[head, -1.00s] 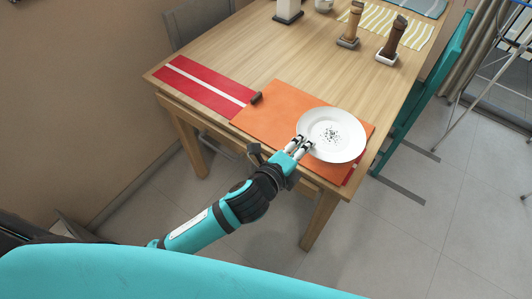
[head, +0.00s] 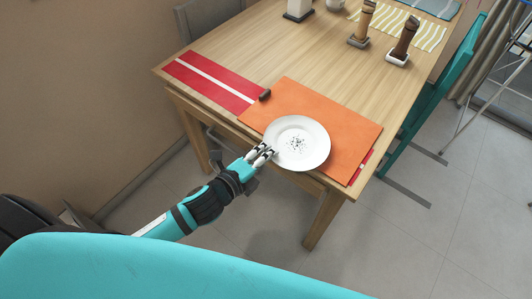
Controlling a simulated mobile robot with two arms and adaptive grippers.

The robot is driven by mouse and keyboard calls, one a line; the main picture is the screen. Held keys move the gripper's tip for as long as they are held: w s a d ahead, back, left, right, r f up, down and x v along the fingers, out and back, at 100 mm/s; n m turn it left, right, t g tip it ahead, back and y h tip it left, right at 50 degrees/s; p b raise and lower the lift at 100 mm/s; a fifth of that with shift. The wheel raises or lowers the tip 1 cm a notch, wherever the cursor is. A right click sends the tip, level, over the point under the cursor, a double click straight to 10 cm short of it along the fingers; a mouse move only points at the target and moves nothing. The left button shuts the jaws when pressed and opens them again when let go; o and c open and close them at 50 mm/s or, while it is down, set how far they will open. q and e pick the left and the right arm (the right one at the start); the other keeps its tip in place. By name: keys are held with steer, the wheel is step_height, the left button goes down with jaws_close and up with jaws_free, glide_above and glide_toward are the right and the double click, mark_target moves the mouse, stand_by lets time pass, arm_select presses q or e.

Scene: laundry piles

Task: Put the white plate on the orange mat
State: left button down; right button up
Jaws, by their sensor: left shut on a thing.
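The white plate (head: 313,147) has dark specks in its middle. My left gripper (head: 268,153) is shut on its left rim. The plate is over the front left part of the orange mat (head: 340,118), with its near edge at the table's front edge. I cannot tell whether the plate rests on the mat or is held just above it. The mat lies at the table's near corner, with a bit of red and white cloth showing from under its right edge. My right gripper is not in view.
On the wooden table (head: 290,58), a red mat with a white stripe (head: 209,82) lies left of the orange mat, with a small dark object (head: 265,95) between them. Two mills (head: 403,42) stand at the back right. A teal chair (head: 436,92) is at the right side.

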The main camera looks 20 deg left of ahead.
arm_select(q)
steer(key=c, duration=1.5)
jaws_free()
steer(key=shift+o, duration=0.2)
steer(key=v, duration=1.2)
steer(key=shift+b, duration=0.35)
